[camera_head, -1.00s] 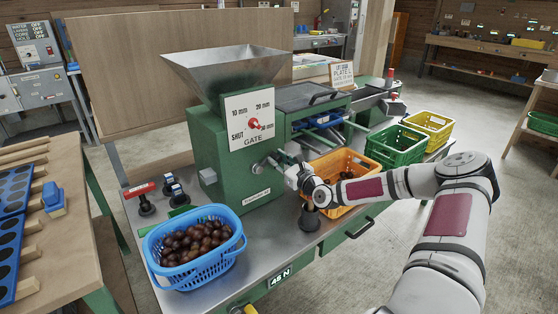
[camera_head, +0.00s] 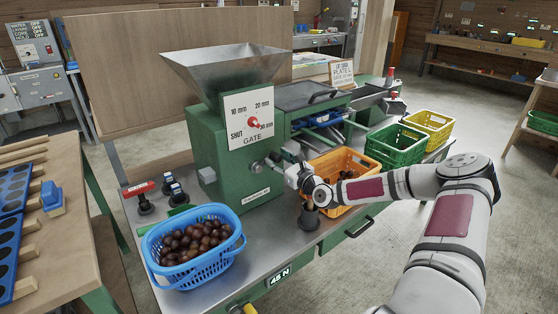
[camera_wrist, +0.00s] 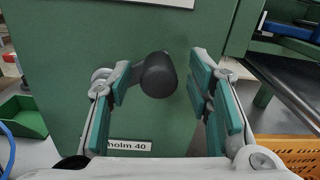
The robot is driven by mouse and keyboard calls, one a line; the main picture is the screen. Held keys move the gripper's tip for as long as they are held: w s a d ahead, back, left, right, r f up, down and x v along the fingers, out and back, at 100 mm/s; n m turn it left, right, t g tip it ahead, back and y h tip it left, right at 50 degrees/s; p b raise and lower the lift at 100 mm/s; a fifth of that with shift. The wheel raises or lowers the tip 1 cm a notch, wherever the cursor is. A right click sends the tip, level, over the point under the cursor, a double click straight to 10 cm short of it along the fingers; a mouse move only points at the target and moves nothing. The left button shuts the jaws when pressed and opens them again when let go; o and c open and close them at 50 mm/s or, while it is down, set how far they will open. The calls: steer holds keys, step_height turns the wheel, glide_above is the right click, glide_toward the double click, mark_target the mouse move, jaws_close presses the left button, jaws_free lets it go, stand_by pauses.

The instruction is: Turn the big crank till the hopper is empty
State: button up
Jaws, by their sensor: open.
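The green machine (camera_head: 240,165) carries a grey metal hopper (camera_head: 228,72); its inside is mostly hidden from this angle. The big crank's black handle knob (camera_wrist: 158,75) shows on the machine's front in the wrist view, on a short dark arm. My gripper (camera_wrist: 160,88) is open, with one teal-padded finger on each side of the knob; I cannot tell whether either touches it. In the head view my gripper (camera_head: 284,163) is at the machine's front, partly hiding the crank. The gate dial (camera_head: 250,118) has a red knob near the 30 mm mark.
A blue basket (camera_head: 190,268) full of chestnuts stands at the front left. An orange crate (camera_head: 343,158) holding some chestnuts, a green crate (camera_head: 394,145) and a yellow crate (camera_head: 430,125) stand right of the machine.

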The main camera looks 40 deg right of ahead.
steer(key=s, duration=1.2)
steer(key=shift+f, duration=0.15)
steer(key=shift+c, duration=0.5)
